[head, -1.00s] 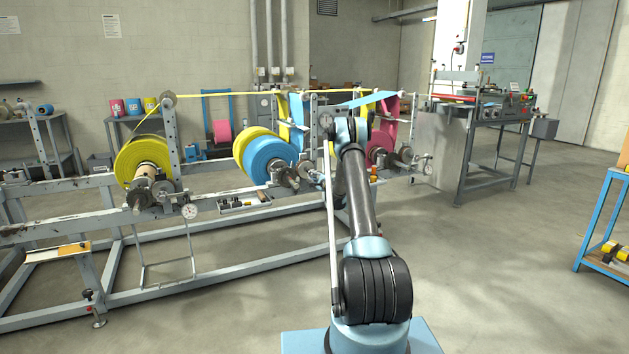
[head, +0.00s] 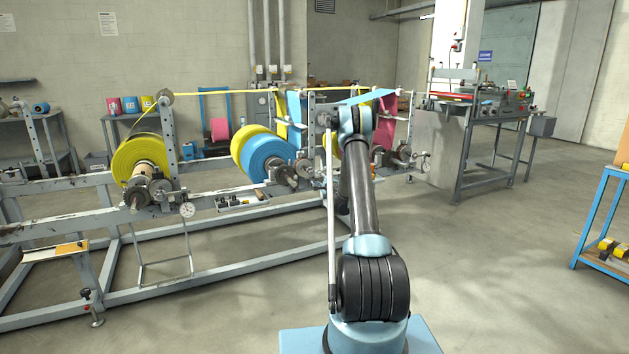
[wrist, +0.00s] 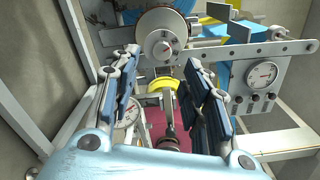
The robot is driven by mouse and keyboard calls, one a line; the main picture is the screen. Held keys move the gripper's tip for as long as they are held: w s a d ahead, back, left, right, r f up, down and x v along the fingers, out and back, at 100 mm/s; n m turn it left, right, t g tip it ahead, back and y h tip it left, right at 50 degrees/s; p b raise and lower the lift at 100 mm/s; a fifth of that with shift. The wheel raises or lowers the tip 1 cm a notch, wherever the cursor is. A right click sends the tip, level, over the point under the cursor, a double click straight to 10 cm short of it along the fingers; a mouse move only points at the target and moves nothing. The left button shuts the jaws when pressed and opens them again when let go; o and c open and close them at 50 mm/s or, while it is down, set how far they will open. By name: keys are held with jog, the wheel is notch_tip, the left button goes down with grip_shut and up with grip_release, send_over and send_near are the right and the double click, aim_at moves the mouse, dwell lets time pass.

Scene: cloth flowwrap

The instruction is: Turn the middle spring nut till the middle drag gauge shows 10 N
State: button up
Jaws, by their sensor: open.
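The middle reel, blue (head: 266,155) with yellow behind it, hangs on the grey stand in the head view. Its shaft end with dark and metal hub parts (head: 290,174) sticks out toward me, close to my arm. The middle drag gauge cannot be made out in the head view. My gripper (wrist: 162,76) is open and empty in the wrist view, its fingers well apart. A dark shaft with a knob (wrist: 170,140) shows between the fingers. A white dial gauge (wrist: 127,113) is partly behind the left finger. Another gauge (wrist: 263,75) sits on a bar at right. Which nut is the middle one is unclear here.
The left gauge (head: 187,210) hangs below the left yellow reel (head: 133,160). A right gauge (head: 425,164) is beyond my arm. A small tool tray (head: 240,203) lies on the frame. The floor at right is open up to a blue shelf (head: 590,225).

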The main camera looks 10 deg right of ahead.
jog(key=v, duration=0.4)
jog(key=shift+s+d, duration=0.15)
jog(key=shift+s, duration=0.2)
jog(key=shift+o, duration=0.2)
